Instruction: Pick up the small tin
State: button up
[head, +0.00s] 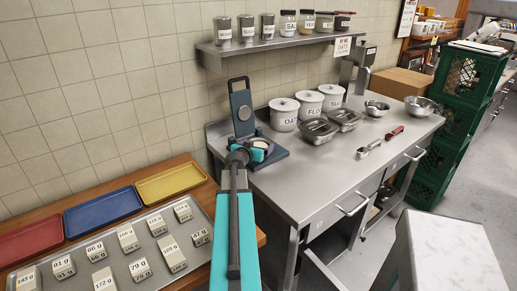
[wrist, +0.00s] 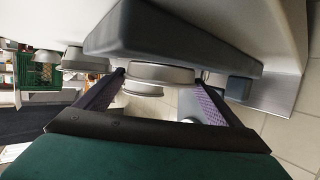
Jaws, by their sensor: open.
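A round grey metal piece (wrist: 162,74), which looks like the small tin, stands against a dark blue-grey slab in the wrist view. It lies between the two fingers of my gripper (wrist: 157,86), with a gap visible at the right finger. In the head view my gripper (head: 257,153) is over the base of a dark blue-grey device (head: 241,108) with a raised upright part, on the steel counter. A pale round top (head: 262,143) shows there, partly hidden by the gripper. My gripper is open; I cannot tell whether either finger touches the tin.
White lidded canisters (head: 284,115), steel containers (head: 319,131) and bowls (head: 377,108) stand to the right on the counter (head: 300,185). A shelf of jars (head: 289,23) hangs above. Trays and numbered blocks (head: 129,239) lie on the wooden table at left. Green crates (head: 465,75) stand far right.

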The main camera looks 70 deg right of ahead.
jog(key=shift+c, duration=0.3)
jog(key=c, duration=0.7)
jog(key=shift+r, duration=0.15)
jog(key=shift+c, duration=0.2)
jog(key=shift+r+b, duration=0.5)
jog(key=shift+r, duration=0.9)
jog(key=shift+s+a+r, duration=0.1)
jog(key=shift+a+r, duration=0.05)
jog(key=shift+r, duration=0.05)
jog(key=s+a, duration=0.1)
jog(key=a, duration=0.1)
jog(key=s+a+b, duration=0.1)
jog(key=s+a, duration=0.1)
jog(key=s+a+b, duration=0.1)
jog(key=a, duration=0.1)
jog(key=shift+s+a+r, duration=0.2)
jog(key=shift+s+r, duration=0.15)
jog(key=shift+s, duration=0.05)
jog(key=shift+d+f+b, duration=0.15)
jog(key=shift+d+b, duration=0.05)
jog(key=shift+b, duration=0.95)
jog(key=b, duration=0.5)
jog(key=shift+s+a+b, duration=0.15)
jog(key=shift+s+b, duration=0.2)
jog(key=shift+b, duration=0.05)
jog(key=b, duration=0.4)
jog(key=shift+s+a, duration=0.15)
jog(key=shift+a, duration=0.15)
